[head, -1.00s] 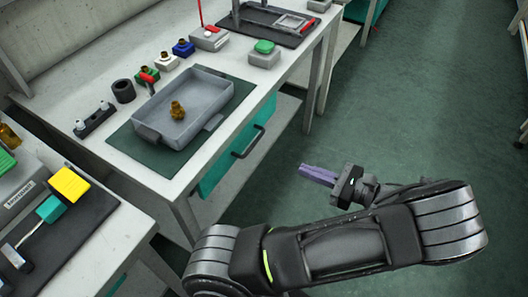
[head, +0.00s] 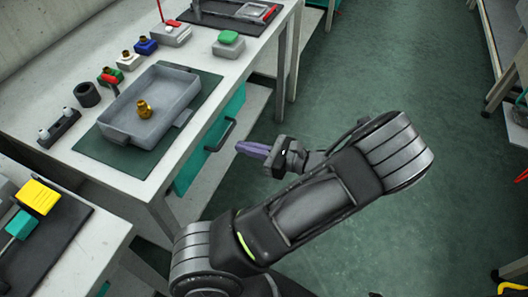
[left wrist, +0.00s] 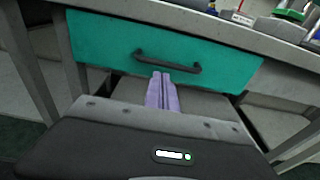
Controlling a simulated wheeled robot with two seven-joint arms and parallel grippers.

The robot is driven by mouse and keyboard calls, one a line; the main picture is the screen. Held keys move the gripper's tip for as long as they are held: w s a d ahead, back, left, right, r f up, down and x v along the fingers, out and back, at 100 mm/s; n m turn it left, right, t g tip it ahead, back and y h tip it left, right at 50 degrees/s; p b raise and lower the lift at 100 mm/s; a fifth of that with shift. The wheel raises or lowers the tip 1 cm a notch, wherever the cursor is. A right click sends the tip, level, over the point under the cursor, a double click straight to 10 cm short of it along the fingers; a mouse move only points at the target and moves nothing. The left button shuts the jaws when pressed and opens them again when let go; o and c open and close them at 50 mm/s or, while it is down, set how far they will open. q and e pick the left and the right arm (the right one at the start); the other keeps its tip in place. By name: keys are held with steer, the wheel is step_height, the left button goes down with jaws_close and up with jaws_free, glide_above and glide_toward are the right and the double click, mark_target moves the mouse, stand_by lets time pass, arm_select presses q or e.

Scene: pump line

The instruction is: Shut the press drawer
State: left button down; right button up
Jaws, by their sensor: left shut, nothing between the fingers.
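A teal drawer (head: 208,145) with a dark bar handle (head: 221,136) sits under the edge of the workbench. In the left wrist view the teal drawer front (left wrist: 110,38) faces me, with its handle (left wrist: 168,62) across the middle. I cannot tell how far out it stands. My left gripper (head: 239,147) is shut and empty, its purple fingers pointing at the drawer front. In the left wrist view the fingertips (left wrist: 161,76) overlap the handle's lower edge; I cannot tell whether they touch. My right gripper is not in view.
On the workbench (head: 112,178), a grey tray (head: 118,128) holding a brass fitting (head: 144,108) stands on a green mat (head: 92,146). Small coloured blocks stand behind it. Another bench with a yellow block (head: 38,196) is at lower left. The floor (head: 370,80) to the right is open.

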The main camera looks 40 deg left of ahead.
mark_target(225, 139)
arm_select(q)
steer(key=shift+s+a+r, duration=0.15)
steer(key=shift+s+a, duration=0.05)
steer(key=shift+a, duration=0.45)
steer(key=shift+s+a+r, duration=0.15)
steer(key=shift+s+a, duration=0.05)
steer(key=shift+a, duration=0.4)
steer(key=x, duration=0.1)
steer(key=p+x, duration=0.1)
steer(key=x, duration=0.2)
steer(key=shift+s+a+r, duration=0.1)
steer(key=shift+a+r, duration=0.05)
steer(key=shift+r, duration=0.15)
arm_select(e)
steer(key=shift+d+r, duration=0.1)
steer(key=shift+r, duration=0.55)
